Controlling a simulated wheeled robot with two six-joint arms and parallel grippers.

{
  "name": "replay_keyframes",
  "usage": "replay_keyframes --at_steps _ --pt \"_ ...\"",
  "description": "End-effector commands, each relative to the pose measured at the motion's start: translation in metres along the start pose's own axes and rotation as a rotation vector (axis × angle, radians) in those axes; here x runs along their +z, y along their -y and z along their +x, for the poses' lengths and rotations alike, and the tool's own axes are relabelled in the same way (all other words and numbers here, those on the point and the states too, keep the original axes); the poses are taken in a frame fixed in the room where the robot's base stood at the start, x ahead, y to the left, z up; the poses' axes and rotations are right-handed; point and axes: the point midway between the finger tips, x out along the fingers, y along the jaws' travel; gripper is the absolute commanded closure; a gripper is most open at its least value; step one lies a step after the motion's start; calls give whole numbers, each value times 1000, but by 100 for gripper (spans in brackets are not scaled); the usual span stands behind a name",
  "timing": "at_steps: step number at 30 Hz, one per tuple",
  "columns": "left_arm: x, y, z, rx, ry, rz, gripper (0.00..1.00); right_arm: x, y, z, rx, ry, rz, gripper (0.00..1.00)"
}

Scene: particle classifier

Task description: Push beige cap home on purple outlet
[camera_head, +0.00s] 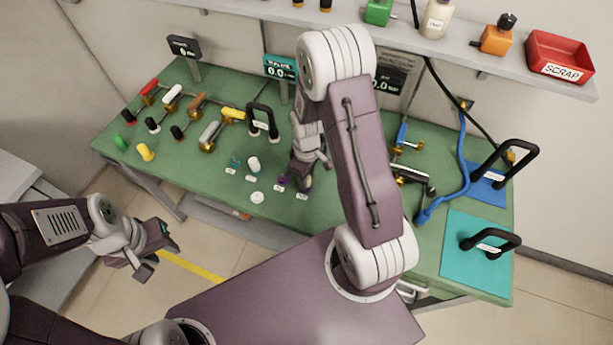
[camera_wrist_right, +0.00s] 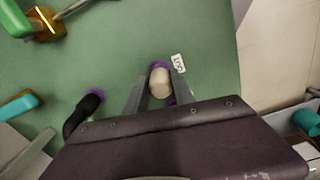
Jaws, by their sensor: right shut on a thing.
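The beige cap (camera_wrist_right: 160,84) sits between the fingertips of my right gripper (camera_wrist_right: 158,88), which is shut on it. The purple outlet (camera_wrist_right: 158,65) shows as a purple rim just behind the cap's far end, with more purple below it. I cannot tell how deeply the cap is seated. In the head view my right gripper (camera_head: 296,180) reaches down to the bench beside purple parts (camera_head: 282,181), and the cap is hidden there. My left gripper (camera_head: 158,250) is open and empty, off the bench's front left side.
A black part with a purple base (camera_wrist_right: 85,112) stands left of the right gripper in the wrist view. A white cap (camera_head: 253,163) and a white disc (camera_head: 257,197) are left on the green bench (camera_head: 225,225). Black-handled pieces stand on blue and teal mats (camera_head: 462,265) at right.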

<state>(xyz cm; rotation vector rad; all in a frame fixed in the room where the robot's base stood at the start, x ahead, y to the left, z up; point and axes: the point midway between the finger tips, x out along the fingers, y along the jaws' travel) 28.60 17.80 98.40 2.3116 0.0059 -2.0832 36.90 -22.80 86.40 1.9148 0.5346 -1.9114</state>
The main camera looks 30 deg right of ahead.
Motion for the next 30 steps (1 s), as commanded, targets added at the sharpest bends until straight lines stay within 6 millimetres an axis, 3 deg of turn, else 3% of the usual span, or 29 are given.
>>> replay_keyframes --at_steps 13,14,16,26,30 --pt "1 0 9 0 0 0 64 0 0 13 -1 2 0 100" --pt "1 0 9 0 0 0 64 0 0 13 -1 2 0 67" --pt "1 0 8 0 0 0 64 0 0 12 -1 1 0 48" --pt "1 0 8 0 0 0 64 0 0 10 0 0 0 45" --pt "1 0 6 0 0 0 64 -1 -1 -11 4 -5 0 45"
